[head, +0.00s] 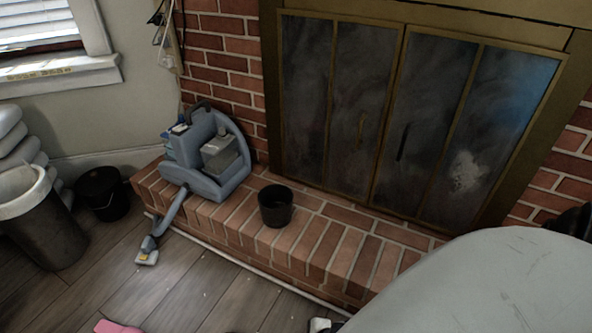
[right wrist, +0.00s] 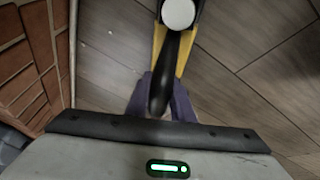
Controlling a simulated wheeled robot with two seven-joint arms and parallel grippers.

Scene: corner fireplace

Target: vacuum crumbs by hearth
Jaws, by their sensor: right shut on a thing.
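In the right wrist view, my right gripper (right wrist: 163,92) is shut on the black handle of a yellow and black hand tool (right wrist: 186,52), which looks like a handheld vacuum. It has a round white part at the top edge of that view; its far end is cut off. It is over the wood floor, beside the brick hearth (right wrist: 28,70). A few pale specks, likely crumbs (right wrist: 110,70), lie on the floor near the hearth. In the head view the brick hearth (head: 330,245) runs below the fireplace doors (head: 355,110). My left gripper is not in view.
A blue-grey cleaning machine (head: 205,185) stands on the hearth, its nozzle (head: 147,250) on the floor. A black cup (head: 275,206) stands beside it. A bin (head: 48,235) and a black bucket (head: 103,196) stand at left. A pink thing (head: 117,327) shows at the bottom edge.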

